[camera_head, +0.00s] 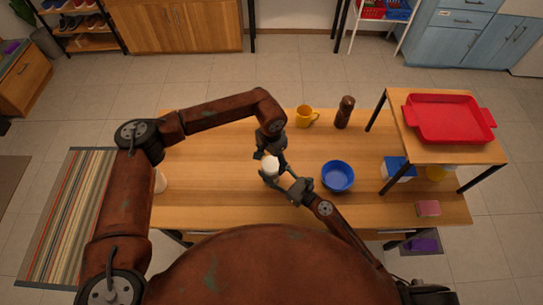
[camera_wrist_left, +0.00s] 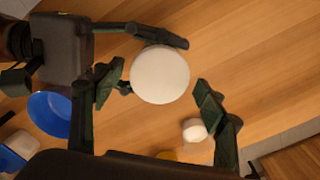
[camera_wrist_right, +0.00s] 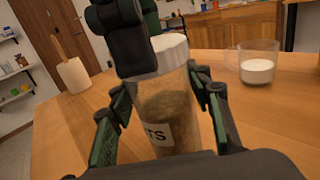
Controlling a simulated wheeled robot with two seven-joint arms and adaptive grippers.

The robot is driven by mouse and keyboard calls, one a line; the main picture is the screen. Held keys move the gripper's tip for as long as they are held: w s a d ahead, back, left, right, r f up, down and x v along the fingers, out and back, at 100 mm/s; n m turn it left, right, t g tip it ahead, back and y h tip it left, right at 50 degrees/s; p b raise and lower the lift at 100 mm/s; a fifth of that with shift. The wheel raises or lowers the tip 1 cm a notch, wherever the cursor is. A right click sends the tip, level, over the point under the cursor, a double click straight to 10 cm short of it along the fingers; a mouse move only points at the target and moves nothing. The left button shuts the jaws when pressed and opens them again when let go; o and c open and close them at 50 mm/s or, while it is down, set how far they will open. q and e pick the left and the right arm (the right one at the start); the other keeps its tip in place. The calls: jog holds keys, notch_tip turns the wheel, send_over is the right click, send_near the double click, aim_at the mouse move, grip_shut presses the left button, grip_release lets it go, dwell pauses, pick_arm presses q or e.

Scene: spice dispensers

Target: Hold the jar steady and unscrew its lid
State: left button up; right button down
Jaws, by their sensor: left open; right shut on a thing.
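The jar (camera_wrist_right: 165,112) is clear with brownish contents, a white lid (camera_wrist_left: 160,74) and a partly hidden label reading "TS". It stands on the table left of the blue bowl, its lid also showing in the head view (camera_head: 270,164). My right gripper (camera_head: 279,172) is shut on the jar's body, one finger on each side. My left gripper (camera_head: 271,150) is open above the lid, its fingers apart on either side of it in the left wrist view. In the right wrist view, a left finger (camera_wrist_right: 120,42) covers part of the lid.
A blue bowl (camera_head: 338,176) stands right of the jar. A yellow mug (camera_head: 307,117) and brown mill (camera_head: 344,112) stand behind. A raised shelf at right holds a red tray (camera_head: 447,118). A glass with white contents (camera_wrist_right: 257,66) stands apart. The table's left part is mostly clear.

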pick_arm(q)
jog(key=shift+f, duration=0.35)
pick_arm(e)
jog(key=shift+s+f, duration=0.1)
jog(key=shift+f, duration=0.1)
pick_arm(q)
jog(key=shift+c, duration=0.4)
